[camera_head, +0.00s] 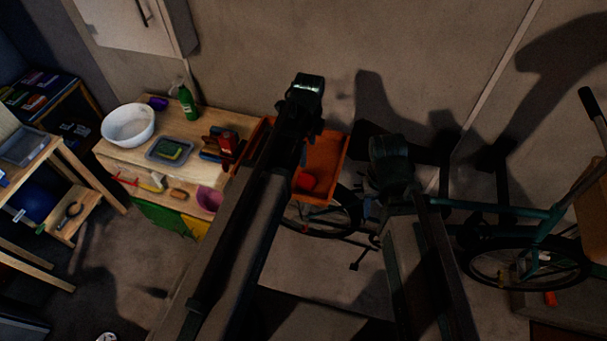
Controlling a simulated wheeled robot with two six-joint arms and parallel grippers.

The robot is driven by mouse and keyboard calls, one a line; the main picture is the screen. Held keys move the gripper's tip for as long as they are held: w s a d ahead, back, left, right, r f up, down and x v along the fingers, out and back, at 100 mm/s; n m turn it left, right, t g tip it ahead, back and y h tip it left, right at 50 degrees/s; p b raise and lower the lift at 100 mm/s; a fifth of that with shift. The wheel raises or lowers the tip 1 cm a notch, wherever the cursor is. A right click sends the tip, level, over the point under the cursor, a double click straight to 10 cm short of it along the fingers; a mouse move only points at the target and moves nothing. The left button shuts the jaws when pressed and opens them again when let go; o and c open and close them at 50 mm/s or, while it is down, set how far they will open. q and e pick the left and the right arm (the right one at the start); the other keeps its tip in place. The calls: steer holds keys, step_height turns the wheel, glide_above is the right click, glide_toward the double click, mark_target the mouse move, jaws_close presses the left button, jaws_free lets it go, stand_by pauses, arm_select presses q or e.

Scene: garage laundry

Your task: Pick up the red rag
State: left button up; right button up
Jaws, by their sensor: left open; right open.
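A small bright red patch (306,181), which looks like the red rag, lies in the orange crate (335,160) beside the workbench. Its full shape is partly hidden by my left arm. My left gripper (307,86) is open and empty, raised in front of the wall, with its arm crossing over the crate's left part. My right gripper (388,150) is open, dark and hard to make out, to the right of the crate and apart from the red patch.
A wooden workbench (112,150) holds a white basin (128,125), a grey tray (160,155), a green bottle (187,101) and a red item (228,145). A teal bicycle (540,225) stands at the right. Bare floor (120,265) shows at the lower left.

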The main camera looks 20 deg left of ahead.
mark_target(306, 174)
arm_select(q)
step_height(306, 174, down, 9)
steer(key=b, duration=0.8)
steer(key=shift+r, duration=0.1)
step_height(306, 174, down, 5)
steer(key=b, duration=0.5)
steer(key=shift+s+a+b, duration=0.15)
steer(key=shift+b, duration=0.2)
steer(key=c, duration=1.4)
